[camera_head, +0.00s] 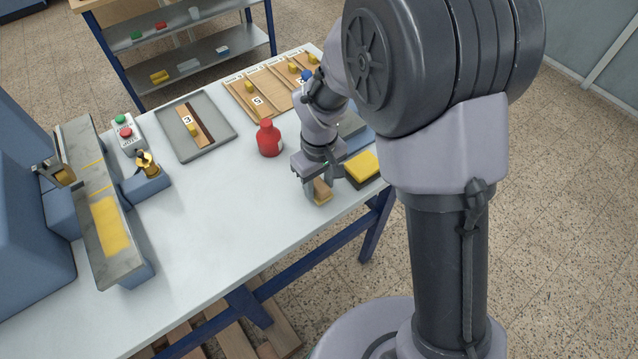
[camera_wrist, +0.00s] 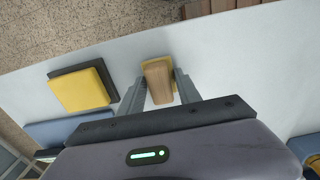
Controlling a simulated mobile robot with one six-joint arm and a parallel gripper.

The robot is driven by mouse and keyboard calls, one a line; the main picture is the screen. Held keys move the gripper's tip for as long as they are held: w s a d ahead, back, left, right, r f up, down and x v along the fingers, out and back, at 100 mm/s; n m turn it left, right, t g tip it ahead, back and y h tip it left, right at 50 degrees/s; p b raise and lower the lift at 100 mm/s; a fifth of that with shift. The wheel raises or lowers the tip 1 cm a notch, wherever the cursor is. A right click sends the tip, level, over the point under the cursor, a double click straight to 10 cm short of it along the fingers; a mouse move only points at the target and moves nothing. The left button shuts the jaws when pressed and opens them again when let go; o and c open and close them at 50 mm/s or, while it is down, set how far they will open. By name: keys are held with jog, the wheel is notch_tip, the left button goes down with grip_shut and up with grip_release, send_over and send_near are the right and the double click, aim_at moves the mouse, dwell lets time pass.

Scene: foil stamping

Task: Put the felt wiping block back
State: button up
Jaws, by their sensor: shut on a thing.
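The felt wiping block (camera_head: 322,189) has a tan wooden grip over a yellow felt base. It is near the table's front edge, and also shows in the wrist view (camera_wrist: 157,77). My gripper (camera_wrist: 161,92) is shut on its wooden grip, one finger on each side. In the head view my gripper (camera_head: 319,182) points down and partly hides the block. I cannot tell whether the felt touches the table.
A yellow pad on a dark base (camera_head: 362,166) lies just right of my gripper. A red bottle (camera_head: 269,138) stands to its left. A grey tray (camera_head: 222,127) and a stamping press bed (camera_head: 92,195) are farther left. The front middle of the table (camera_head: 225,220) is clear.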

jog(key=shift+f, duration=0.2)
jog(key=o, duration=1.2)
jog(key=shift+r, duration=0.1)
notch_tip(320, 180, up, 12)
jog(key=p, duration=0.4)
notch_tip(320, 180, up, 8)
jog(key=m+t, duration=0.2)
jog(key=m, duration=0.1)
send_over(319, 183)
jog(key=s+d, duration=0.3)
jog(key=s, duration=0.1)
jog(key=s+d+r+m+t, duration=0.1)
jog(key=s+r+m, duration=0.1)
jog(key=s, duration=0.2)
jog(key=s+d+r+m+t+y, duration=0.1)
jog(key=s+d+r+m, duration=0.1)
jog(key=s, duration=0.3)
jog(key=s+d+r+m+t+y, duration=0.1)
jog(key=s+d+r+m, duration=0.1)
jog(key=s+m, duration=0.2)
jog(key=shift+s+d+r+t, duration=0.15)
jog(key=shift+d+r+t, duration=0.15)
jog(key=shift+t, duration=0.1)
